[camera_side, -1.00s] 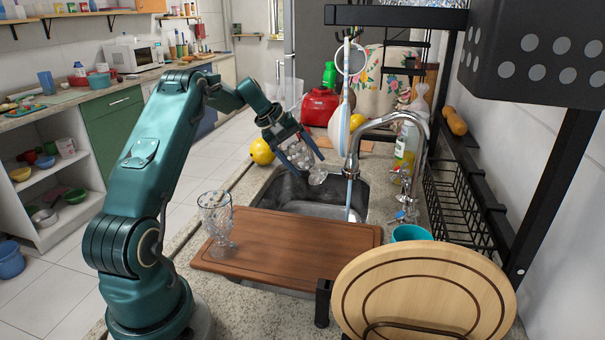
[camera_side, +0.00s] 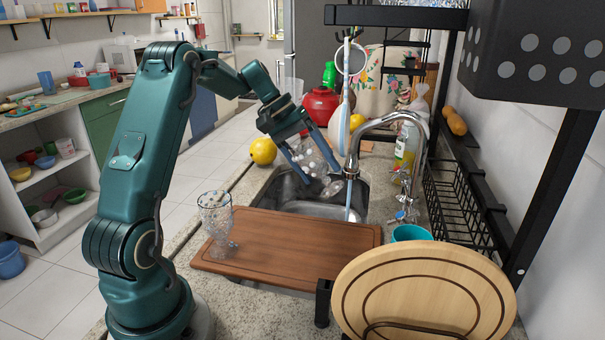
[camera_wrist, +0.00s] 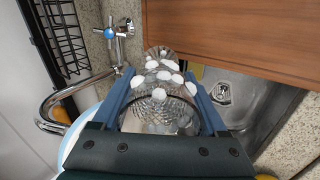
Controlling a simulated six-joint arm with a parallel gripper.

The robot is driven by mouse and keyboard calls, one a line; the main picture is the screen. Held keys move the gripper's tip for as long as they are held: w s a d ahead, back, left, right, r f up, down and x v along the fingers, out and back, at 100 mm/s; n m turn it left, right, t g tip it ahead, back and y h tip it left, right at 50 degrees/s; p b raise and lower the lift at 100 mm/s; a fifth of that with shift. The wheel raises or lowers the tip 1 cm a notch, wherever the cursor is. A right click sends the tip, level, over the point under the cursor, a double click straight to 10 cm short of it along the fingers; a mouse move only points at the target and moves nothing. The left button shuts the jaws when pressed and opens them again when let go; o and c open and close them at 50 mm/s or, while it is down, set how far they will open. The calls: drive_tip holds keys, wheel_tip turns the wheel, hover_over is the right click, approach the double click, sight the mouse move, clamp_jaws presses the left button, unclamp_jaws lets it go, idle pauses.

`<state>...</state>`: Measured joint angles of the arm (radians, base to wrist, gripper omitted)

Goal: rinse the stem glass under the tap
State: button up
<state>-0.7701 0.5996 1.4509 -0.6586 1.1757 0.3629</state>
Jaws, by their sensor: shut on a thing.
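My gripper (camera_side: 321,177) is shut on a clear stem glass (camera_side: 318,160) over the sink. White suds spots cover the glass. It is tilted, with its foot toward the lower right, close to the tap. The wrist view shows the glass (camera_wrist: 163,92) between my two blue fingers (camera_wrist: 160,104), its foot away from my palm. The chrome tap (camera_side: 421,140) arches over the sink (camera_side: 290,190). A pale blue stream (camera_side: 347,204) runs down below its spout. I cannot tell whether the stream touches the glass.
A second patterned glass (camera_side: 215,213) stands on the brown board (camera_side: 300,240) across the near side of the sink. A round wooden board (camera_side: 425,295), a teal cup (camera_side: 411,233) and a black rack (camera_side: 455,205) stand to the right. A yellow fruit (camera_side: 263,151) lies behind left.

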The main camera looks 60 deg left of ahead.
drive_tip(key=s+d+r+m+g+h, duration=0.2)
drive_tip(key=s+d+r+m+g, duration=0.25)
drive_tip(key=s+d+m, duration=0.65)
drive_tip(key=w+a+f+n+t+y, duration=0.1)
drive_tip(key=w+a+n, duration=0.2)
drive_tip(key=a+n, duration=0.1)
drive_tip(key=w+a+f+n+t+y, duration=0.1)
drive_tip(key=w+a+f+n+t, duration=0.1)
drive_tip(key=w+a+n, duration=0.1)
drive_tip(key=w+a+f+n+t, duration=0.2)
drive_tip(key=w+a+n, duration=0.1)
drive_tip(key=a+n, duration=0.2)
drive_tip(key=shift+w+a+n+y, duration=0.15)
drive_tip(key=shift+w+n+y, duration=0.25)
drive_tip(key=w+a+f+n+t+y, duration=0.1)
drive_tip(key=a+f+n+y, duration=0.15)
drive_tip(key=a+n, duration=0.4)
drive_tip(key=a+f+n+t+y, duration=0.1)
drive_tip(key=a+f+n+y, duration=0.15)
drive_tip(key=a, duration=0.65)
drive_tip(key=w+d, duration=0.7)
drive_tip(key=w+d+f, duration=0.1)
drive_tip(key=f, duration=0.3)
drive_tip(key=w+d+f, duration=0.1)
drive_tip(key=f, duration=0.4)
drive_tip(key=w+d+f, duration=0.2)
drive_tip(key=f, duration=0.2)
drive_tip(key=shift+f, duration=0.15)
drive_tip(key=shift+w+d, duration=0.65)
drive_tip(key=shift+g, duration=0.25)
